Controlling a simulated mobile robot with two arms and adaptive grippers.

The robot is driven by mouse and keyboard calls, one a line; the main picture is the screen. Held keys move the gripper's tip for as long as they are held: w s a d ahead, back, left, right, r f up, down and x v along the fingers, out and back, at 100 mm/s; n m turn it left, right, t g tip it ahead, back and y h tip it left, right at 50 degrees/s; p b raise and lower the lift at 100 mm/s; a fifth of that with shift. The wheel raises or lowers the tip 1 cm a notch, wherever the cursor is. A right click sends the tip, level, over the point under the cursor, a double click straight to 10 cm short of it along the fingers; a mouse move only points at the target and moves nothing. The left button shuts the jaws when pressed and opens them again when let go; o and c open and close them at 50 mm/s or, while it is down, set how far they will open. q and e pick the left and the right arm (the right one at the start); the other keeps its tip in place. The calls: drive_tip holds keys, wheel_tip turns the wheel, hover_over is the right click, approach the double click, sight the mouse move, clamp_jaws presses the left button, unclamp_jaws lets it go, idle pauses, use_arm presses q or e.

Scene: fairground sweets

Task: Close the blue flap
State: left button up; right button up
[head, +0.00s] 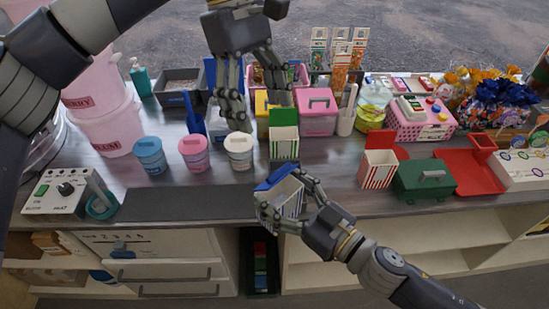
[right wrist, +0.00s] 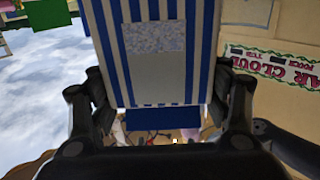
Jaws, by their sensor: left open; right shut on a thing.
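The blue-and-white striped box (head: 290,194) is held tilted in front of the counter's front edge by my right gripper (head: 288,207), which is shut on it. Its blue flap (head: 272,179) shows at the box's upper left; its exact angle is hard to tell. In the right wrist view the striped box (right wrist: 158,75) fills the middle, with the fingers on both sides. A blue strip (right wrist: 165,118) shows at its lower end; I cannot tell whether that is the flap. My left gripper (head: 240,108) is open and empty, above the counter, behind and left of the box.
A green striped box (head: 284,148) stands behind the held box. A white tub (head: 238,152), pink tub (head: 193,155) and blue tub (head: 149,157) stand left of it. A red striped box (head: 377,172) and green case (head: 424,180) stand right. A dark mat (head: 185,202) lies bare at the front.

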sight(278, 170)
use_arm(q)
drive_tip(key=shift+m+h, duration=0.3)
drive_tip(key=shift+m, duration=0.1)
drive_tip(key=x, duration=1.1)
drive_tip(key=shift+a+f, duration=0.25)
drive_tip(key=shift+f, duration=0.1)
drive_tip(key=c, duration=1.1)
